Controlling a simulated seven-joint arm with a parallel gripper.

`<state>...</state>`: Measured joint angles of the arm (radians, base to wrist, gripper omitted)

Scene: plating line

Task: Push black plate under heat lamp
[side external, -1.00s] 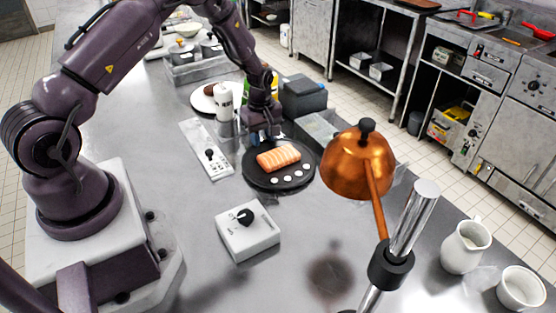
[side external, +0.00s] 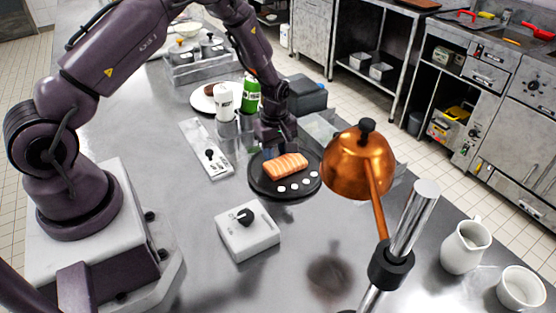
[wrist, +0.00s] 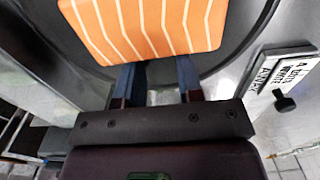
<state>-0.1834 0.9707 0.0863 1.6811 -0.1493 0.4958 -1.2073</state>
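The black plate (side external: 262,188) lies flat on the steel counter, left of the heat lamp's copper shade (side external: 352,170) in the side view. An orange striped salmon piece (side external: 285,166) and several white dots sit on the plate. My gripper (side external: 277,147) is low at the plate's far edge, behind the salmon. In the wrist view, its two blue fingers (wrist: 161,82) are apart with nothing held between them. Their tips reach the edge of the salmon (wrist: 150,25) in that picture, and contact is unclear. The plate also shows as a dark disc (wrist: 238,35) there.
A white control box with a black knob (side external: 247,230) stands in front of the plate. A labelled panel (side external: 207,150) and bottles (side external: 224,100) are left. The lamp's post (side external: 410,225), a white jug (side external: 465,245) and a bowl (side external: 520,290) are right.

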